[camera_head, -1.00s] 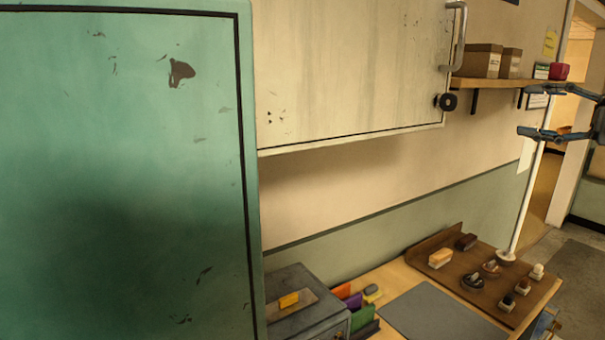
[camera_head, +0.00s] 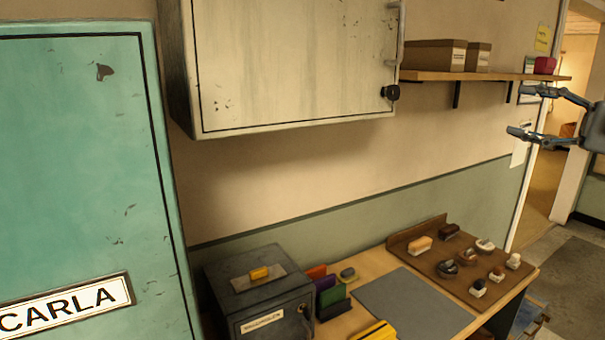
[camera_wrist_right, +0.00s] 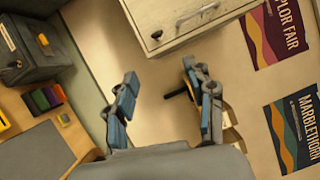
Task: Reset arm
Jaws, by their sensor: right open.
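My right gripper (camera_head: 528,112) is raised at the right edge of the head view, in front of the wall and doorway. Its two fingers are spread apart with nothing between them. It also shows in the right wrist view (camera_wrist_right: 165,100), open and empty, with the wall and wall cabinet beyond. My left gripper is not in view.
A white wall cabinet (camera_head: 295,65) and a shelf (camera_head: 490,76) with boxes hang above the desk. A grey safe (camera_head: 262,295), a grey mat (camera_head: 412,302) and a brown tray (camera_head: 436,262) of small objects sit on it. A green CARLA door (camera_head: 85,180) is at left.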

